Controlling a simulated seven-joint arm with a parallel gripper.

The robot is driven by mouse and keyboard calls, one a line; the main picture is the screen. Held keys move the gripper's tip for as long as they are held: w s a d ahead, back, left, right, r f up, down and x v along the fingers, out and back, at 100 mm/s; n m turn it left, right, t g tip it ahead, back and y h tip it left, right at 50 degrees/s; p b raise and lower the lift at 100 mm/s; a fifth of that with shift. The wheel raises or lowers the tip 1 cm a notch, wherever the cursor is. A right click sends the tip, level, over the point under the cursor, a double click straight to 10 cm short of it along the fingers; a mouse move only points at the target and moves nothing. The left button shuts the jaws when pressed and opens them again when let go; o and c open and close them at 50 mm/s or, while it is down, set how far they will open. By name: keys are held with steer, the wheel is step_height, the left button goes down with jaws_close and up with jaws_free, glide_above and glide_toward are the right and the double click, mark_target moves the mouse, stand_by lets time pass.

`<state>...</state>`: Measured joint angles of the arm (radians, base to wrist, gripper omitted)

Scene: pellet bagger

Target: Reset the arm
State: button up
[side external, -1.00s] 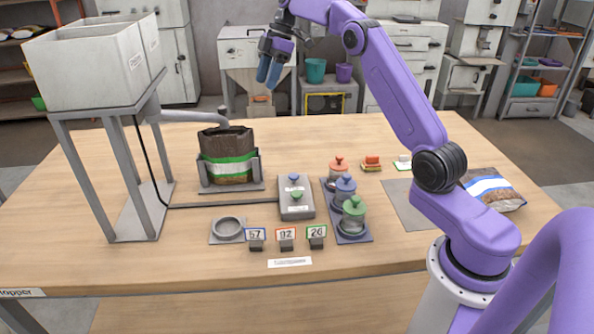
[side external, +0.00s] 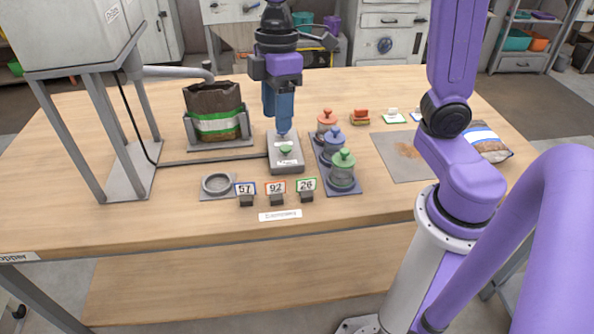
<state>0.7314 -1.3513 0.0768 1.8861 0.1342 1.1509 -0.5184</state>
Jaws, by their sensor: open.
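My purple arm reaches over the table, and my gripper (side external: 281,128) points down with blue fingers over the grey button box (side external: 286,166). The fingers overlap in this view; they are open, with nothing seen between them. The green button (side external: 286,150) shows in front of the fingertips. The blue button is mostly hidden at the fingertips, and I cannot tell whether they touch it. An open brown bag with a green and white band (side external: 216,123) stands upright in a grey holder (side external: 190,135) under the hopper's spout, left of my gripper.
Lidded jars in red (side external: 326,122), blue (side external: 334,145) and green (side external: 342,170) stand right of the box. Number cards (side external: 275,188) and a round dish (side external: 216,184) are in front. The hopper (side external: 75,35) stands left. A grey mat (side external: 395,165) bears brown specks. A filled bag (side external: 487,142) lies right.

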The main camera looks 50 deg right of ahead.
steer(key=s+d+f, duration=0.3)
steer(key=s, duration=0.6)
steer(key=s+d+f+h, duration=0.1)
steer(key=s+d+f, duration=0.2)
steer(key=s, duration=0.5)
steer(key=shift+s+f+t, duration=0.15)
steer(key=shift+s+t, duration=0.2)
steer(key=shift+t, duration=0.05)
